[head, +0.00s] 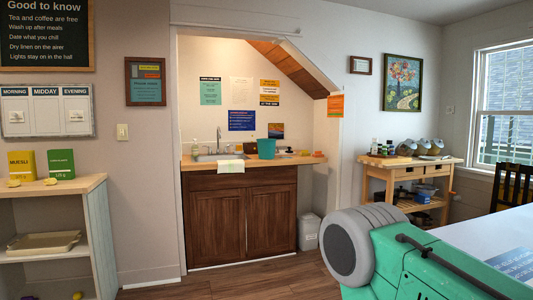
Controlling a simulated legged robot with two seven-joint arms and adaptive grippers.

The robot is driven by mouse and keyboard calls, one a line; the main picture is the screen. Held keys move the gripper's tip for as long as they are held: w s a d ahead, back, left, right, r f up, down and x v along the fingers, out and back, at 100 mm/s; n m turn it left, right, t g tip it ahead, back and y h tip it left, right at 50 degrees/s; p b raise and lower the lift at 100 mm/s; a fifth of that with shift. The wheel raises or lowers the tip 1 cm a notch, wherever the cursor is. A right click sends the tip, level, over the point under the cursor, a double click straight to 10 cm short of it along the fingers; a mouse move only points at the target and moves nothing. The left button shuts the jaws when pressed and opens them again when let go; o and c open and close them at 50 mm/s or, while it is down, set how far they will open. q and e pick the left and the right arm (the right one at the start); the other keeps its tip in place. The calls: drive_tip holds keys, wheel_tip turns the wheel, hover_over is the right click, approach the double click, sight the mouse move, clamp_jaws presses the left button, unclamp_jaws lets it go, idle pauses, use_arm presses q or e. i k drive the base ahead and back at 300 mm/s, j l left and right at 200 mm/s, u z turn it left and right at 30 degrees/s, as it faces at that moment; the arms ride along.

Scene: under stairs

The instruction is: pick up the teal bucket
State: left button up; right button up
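The teal bucket (266,148) stands upright on the wooden counter (310,159) in the alcove under the stairs. It is right of the sink (212,156) and close to the middle of the head view. A dark object sits just left of it and small items lie to its right. Neither of my grippers shows in the head view, so nothing is seen touching the bucket.
An open shelf (60,215) stands at left. A wooden cart (405,172) and a bin (308,231) stand at right. Wooden floor before the cabinet is clear.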

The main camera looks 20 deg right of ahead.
sight(265, 148)
drive_tip(key=i+l, duration=0.2)
drive_tip(key=i, duration=0.25)
drive_tip(key=i+l, duration=0.25)
drive_tip(key=i, duration=0.25)
drive_tip(key=i+l, duration=0.2)
drive_tip(key=i, duration=0.25)
drive_tip(key=i+l, duration=0.25)
drive_tip(key=i, duration=0.2)
drive_tip(key=i+l, duration=0.2)
drive_tip(key=i, duration=0.3)
drive_tip(key=i+l, duration=0.25)
drive_tip(key=i, duration=0.2)
